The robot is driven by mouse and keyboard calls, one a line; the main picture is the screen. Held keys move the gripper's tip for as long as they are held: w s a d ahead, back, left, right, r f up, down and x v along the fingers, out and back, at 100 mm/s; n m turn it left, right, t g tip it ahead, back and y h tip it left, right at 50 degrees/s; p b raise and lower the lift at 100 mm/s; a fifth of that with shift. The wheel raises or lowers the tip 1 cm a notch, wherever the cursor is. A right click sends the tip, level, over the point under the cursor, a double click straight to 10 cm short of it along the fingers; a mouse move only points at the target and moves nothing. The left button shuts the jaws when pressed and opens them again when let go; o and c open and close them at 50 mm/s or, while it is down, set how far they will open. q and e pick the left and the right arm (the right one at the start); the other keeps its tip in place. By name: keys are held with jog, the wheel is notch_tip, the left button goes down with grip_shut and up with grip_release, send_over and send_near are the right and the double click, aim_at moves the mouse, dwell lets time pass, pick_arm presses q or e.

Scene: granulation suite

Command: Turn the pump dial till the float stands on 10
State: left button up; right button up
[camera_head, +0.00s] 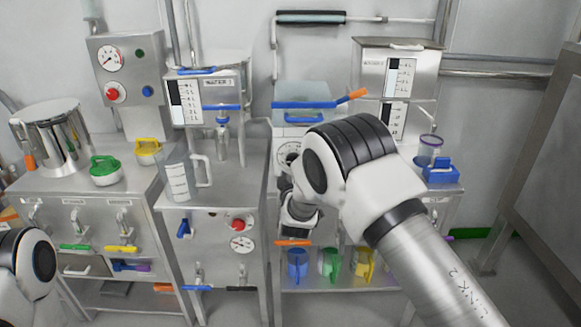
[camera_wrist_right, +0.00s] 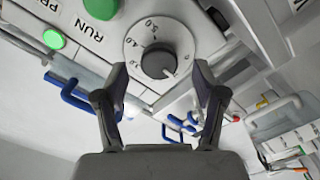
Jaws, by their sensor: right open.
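The pump dial (camera_wrist_right: 158,62) is a dark round knob on a pale numbered plate, with 3.0, 4.0 and 5.0 legible in the right wrist view. In the head view its plate (camera_head: 289,157) shows partly behind my right arm. My right gripper (camera_wrist_right: 160,78) is open, its two dark fingers on either side of the dial's lower part. I cannot tell whether they touch it. In the head view my right gripper (camera_head: 290,190) is mostly hidden by its arm. I cannot pick out the float or its reading. My left gripper is out of view.
A green button (camera_wrist_right: 53,38) and a RUN label sit beside the dial. Blue handles (camera_wrist_right: 75,95) are close to the fingers. In the head view, scale panels stand at left (camera_head: 186,102) and right (camera_head: 399,78). Coloured jugs (camera_head: 330,262) stand on the shelf below.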

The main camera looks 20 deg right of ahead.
aim_at(293, 161)
jog(key=x, duration=0.2)
jog(key=shift+w+a+r, duration=0.15)
jog(key=shift+w+r, duration=0.1)
jog(key=shift+w, duration=0.5)
jog(key=shift+w+d+f, duration=0.1)
jog(key=shift+w+d, duration=0.15)
jog(key=shift+s, duration=0.1)
jog(key=c, duration=1.1)
jog(key=shift+c, duration=0.2)
jog(key=m+b, duration=0.1)
jog(key=m, duration=0.1)
jog(key=shift+m, duration=0.4)
jog(key=m, duration=0.2)
jog(key=shift+m+b, duration=0.3)
jog(key=shift+b, duration=0.1)
